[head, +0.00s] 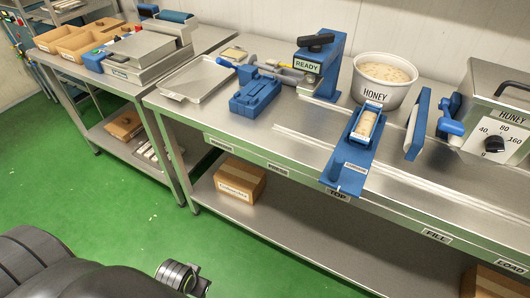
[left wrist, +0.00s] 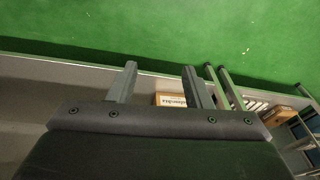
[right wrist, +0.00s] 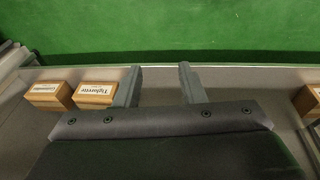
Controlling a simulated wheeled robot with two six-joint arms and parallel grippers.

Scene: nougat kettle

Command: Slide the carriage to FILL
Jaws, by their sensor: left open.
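The blue carriage (head: 349,152) sits on the steel bench in the head view, with its front end over the TOP label (head: 338,194). It holds a pale upright cylinder (head: 366,124) near its rear. The FILL label (head: 436,236) is farther right on the bench's front edge. My left gripper (left wrist: 158,68) is open and empty in the left wrist view. My right gripper (right wrist: 160,68) shows two separated fingers with nothing between them in the right wrist view. Both wrist views look down at the lower shelf and green floor, with no carriage in sight.
A white HONEY tub (head: 383,82) stands behind the carriage. A blue upright paddle (head: 417,124) and a steel kettle (head: 496,106) with a dial are to its right. A blue READY press (head: 320,66) is to its left. The bench front before FILL looks clear.

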